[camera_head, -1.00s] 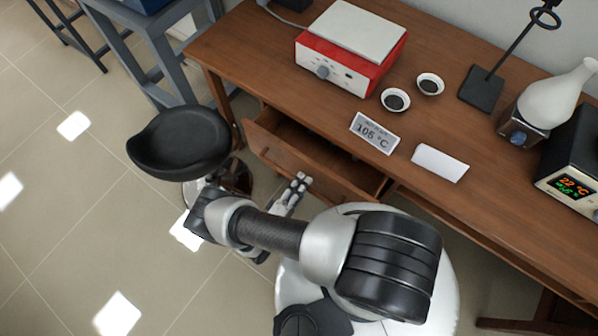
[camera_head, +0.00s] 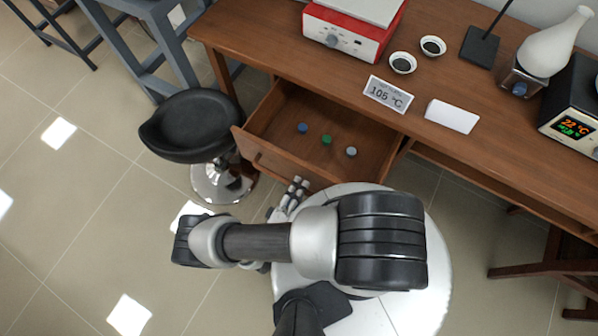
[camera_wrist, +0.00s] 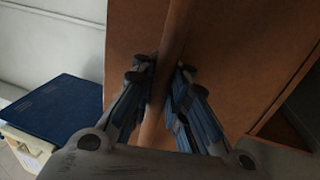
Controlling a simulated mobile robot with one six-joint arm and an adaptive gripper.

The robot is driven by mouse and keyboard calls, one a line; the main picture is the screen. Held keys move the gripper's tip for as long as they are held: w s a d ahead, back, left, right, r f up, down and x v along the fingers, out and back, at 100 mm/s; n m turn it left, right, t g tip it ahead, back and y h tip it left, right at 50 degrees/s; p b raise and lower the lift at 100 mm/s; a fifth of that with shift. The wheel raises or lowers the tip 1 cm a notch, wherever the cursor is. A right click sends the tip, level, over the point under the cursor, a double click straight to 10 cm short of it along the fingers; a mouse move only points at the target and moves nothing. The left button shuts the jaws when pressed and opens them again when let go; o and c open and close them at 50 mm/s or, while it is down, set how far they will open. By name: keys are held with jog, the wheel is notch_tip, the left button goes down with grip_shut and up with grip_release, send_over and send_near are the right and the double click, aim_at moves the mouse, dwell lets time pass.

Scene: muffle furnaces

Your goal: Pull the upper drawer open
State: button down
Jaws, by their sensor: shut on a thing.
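The upper drawer (camera_head: 262,158) of the wooden desk is pulled out, and its inside shows in the head view. A blue (camera_head: 303,128), a green (camera_head: 327,140) and a grey (camera_head: 351,152) small round piece lie in it. My gripper (camera_head: 298,186) is at the middle of the drawer front. In the wrist view my gripper (camera_wrist: 160,82) has its fingers on both sides of a wooden bar handle (camera_wrist: 172,50) and is shut on it. The drawer front (camera_wrist: 235,60) fills the background behind the handle.
A black stool (camera_head: 190,125) stands close to the drawer's left corner. On the desk are a red hotplate (camera_head: 350,36), two small dishes (camera_head: 403,62), a 105 °C sign (camera_head: 388,94) and a white card (camera_head: 452,116). Floor is free at lower left.

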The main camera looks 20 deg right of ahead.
jog(key=shift+f, duration=0.15)
jog(key=c, duration=1.6)
grip_release()
jog(key=shift+a, duration=0.1)
jog(key=v, duration=0.7)
jog(key=shift+s, duration=0.15)
jog(key=shift+a, duration=0.1)
